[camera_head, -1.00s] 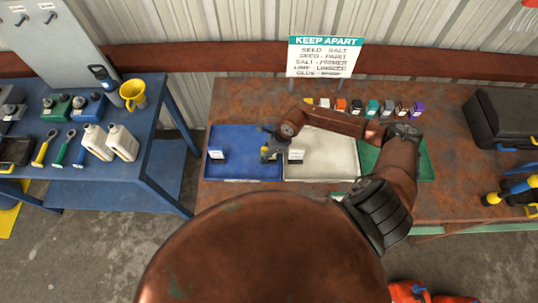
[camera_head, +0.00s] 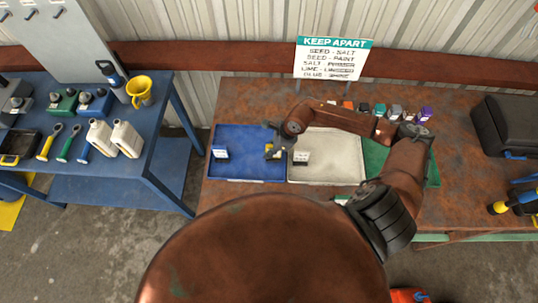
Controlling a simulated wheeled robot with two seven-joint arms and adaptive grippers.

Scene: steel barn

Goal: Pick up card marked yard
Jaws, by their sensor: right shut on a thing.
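A small white card or label (camera_head: 220,152) stands in the left part of the blue tray (camera_head: 240,134). Another small white card (camera_head: 301,157) stands at the left side of the white tray (camera_head: 340,172). The writing on both is too small to read. My right gripper (camera_head: 275,151) is over the right end of the blue tray, left of the white tray's card. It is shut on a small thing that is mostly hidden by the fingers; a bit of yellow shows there. I cannot tell its marking. My left gripper is not in view.
A green tray (camera_head: 376,160) lies partly under my right arm. A row of small coloured containers (camera_head: 395,110) stands behind the trays, below a "KEEP APART" sign (camera_head: 333,59). A black case (camera_head: 505,125) is at right. A blue table (camera_head: 150,105) with bottles and tools is at left.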

